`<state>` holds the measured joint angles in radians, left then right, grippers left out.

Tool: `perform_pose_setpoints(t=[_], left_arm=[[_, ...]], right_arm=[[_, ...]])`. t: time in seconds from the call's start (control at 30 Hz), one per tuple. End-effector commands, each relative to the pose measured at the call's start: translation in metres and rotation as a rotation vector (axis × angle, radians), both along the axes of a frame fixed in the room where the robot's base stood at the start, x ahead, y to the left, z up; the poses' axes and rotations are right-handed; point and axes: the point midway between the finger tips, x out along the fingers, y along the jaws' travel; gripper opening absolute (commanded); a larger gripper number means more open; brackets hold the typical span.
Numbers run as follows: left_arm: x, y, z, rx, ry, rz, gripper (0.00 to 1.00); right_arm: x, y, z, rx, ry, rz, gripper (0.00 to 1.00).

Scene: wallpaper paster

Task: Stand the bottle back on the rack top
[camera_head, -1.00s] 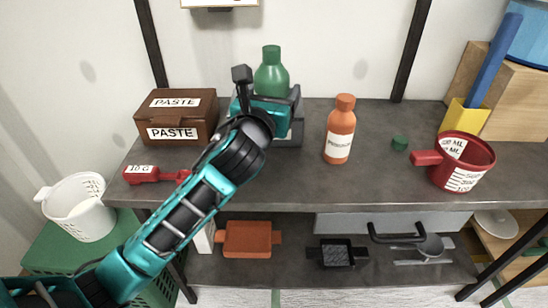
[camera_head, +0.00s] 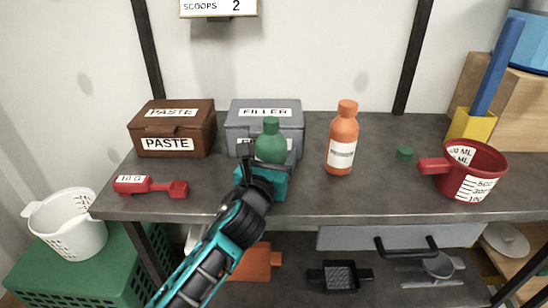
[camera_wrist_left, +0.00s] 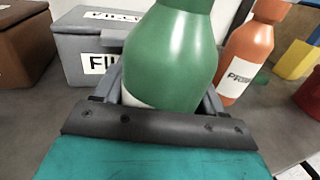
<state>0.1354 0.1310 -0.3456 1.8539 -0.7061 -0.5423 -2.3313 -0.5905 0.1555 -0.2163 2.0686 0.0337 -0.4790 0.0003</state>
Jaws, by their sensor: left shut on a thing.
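The green bottle (camera_head: 271,143) is upright in front of the grey FILLER box, above the rack top (camera_head: 300,195) near its front edge. My left gripper (camera_head: 270,168) is shut on the bottle's lower body. In the left wrist view the bottle (camera_wrist_left: 175,55) fills the middle, between the fingers (camera_wrist_left: 165,95), with a bit of its white label showing. The bottle's base is hidden by my gripper, so I cannot tell whether it touches the rack top. My right gripper is not in view.
The grey FILLER box (camera_head: 262,112) is behind the bottle, with a brown PASTE box (camera_head: 172,128) left of it. A red scoop (camera_head: 150,186) lies front left. An orange bottle (camera_head: 342,140), green cap (camera_head: 404,153) and red measuring cup (camera_head: 474,170) stand to the right.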

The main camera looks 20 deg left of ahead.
Motion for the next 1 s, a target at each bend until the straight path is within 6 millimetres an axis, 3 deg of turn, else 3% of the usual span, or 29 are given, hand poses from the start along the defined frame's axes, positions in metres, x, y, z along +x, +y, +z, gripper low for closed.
perform_pose_setpoints(t=[0.2,0.23,0.47,0.8,1.0], left_arm=[[0.000,0.000,-0.003,0.001,-0.002,0.000,0.23],[0.000,0.000,-0.003,0.000,0.000,0.000,0.73],[0.000,0.000,-0.003,0.000,0.001,0.000,0.95],[-0.002,0.000,0.001,0.000,0.001,-0.001,0.96],[-0.033,-0.001,0.001,0.002,0.003,-0.002,0.96]], right_arm=[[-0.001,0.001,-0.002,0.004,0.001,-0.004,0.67],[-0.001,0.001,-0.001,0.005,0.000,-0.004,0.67],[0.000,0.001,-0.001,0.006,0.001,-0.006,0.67],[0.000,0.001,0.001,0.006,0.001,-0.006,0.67],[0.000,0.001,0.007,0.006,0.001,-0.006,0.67]])
